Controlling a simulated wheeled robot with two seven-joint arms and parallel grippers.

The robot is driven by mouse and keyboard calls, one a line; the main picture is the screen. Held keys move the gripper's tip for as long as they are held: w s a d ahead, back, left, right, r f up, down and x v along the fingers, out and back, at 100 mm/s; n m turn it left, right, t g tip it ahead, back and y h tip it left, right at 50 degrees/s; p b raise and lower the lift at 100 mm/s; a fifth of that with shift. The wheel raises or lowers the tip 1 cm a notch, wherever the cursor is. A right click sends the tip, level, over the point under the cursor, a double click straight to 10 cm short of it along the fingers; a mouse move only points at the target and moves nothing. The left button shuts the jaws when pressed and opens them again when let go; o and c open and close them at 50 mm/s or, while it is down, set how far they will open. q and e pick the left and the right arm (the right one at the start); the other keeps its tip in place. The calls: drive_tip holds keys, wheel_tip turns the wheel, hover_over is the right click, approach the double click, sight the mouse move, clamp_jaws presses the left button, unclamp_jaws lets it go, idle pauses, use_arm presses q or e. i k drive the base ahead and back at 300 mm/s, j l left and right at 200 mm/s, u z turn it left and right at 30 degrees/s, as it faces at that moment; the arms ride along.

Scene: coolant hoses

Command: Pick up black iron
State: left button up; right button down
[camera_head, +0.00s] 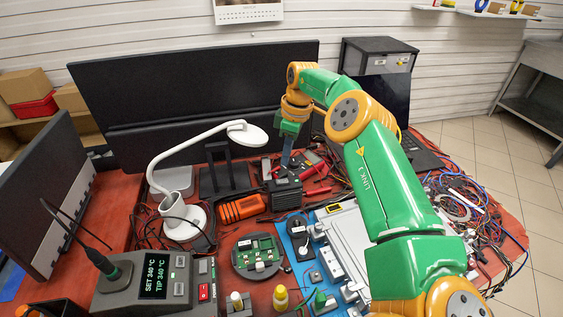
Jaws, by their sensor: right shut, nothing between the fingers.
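A thin black iron (76,235) leans up and to the left out of a dark green cone-shaped holder (109,268). The holder is on the grey soldering station (128,298) at the lower left, whose display reads SET 340 °C and TIP 340 °C. My right gripper (287,164) points down over a small black box (284,192) near the middle of the bench, well to the right of the iron. It is shut with nothing in it. Whether its tips touch the box I cannot tell. My left gripper is not in view.
A white desk lamp (184,218) stands behind the station. An orange tool (242,208) and a round green circuit board (258,255) lie mid-bench. A dark monitor (48,195) stands at the left. Tangled cables (480,215) cover the right side.

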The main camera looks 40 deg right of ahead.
sight(113, 273)
drive_tip(key=k+j, duration=0.1)
drive_tip(key=k, duration=0.9)
